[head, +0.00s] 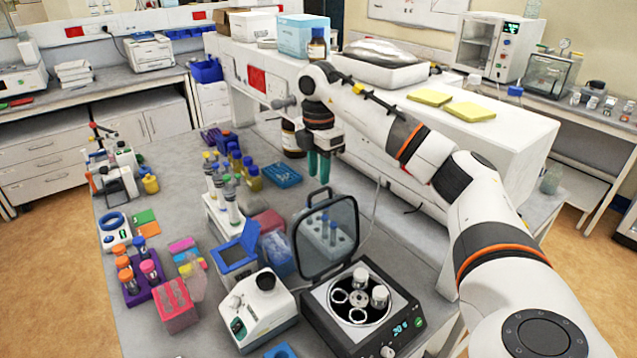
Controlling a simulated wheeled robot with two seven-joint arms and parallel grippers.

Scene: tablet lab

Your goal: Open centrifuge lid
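The centrifuge (398,336) stands at the front of the bench, with a dark top, a small lit display and a round rotor bowl (357,298) holding white-capped tubes. Its see-through, dark-framed lid (341,246) stands raised at the back left of the body, so the bowl is uncovered. My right gripper (319,170) points down above and behind the lid's upper edge, apart from it. Its teal fingers sit close together with nothing seen between them; whether they are shut is unclear. My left gripper is not in view.
A white vortex-like device (262,306) and a blue-topped box (236,252) stand left of the centrifuge. A tube rack (333,238) shows through the lid. Bottles (240,165) and a blue tray (282,174) lie further back.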

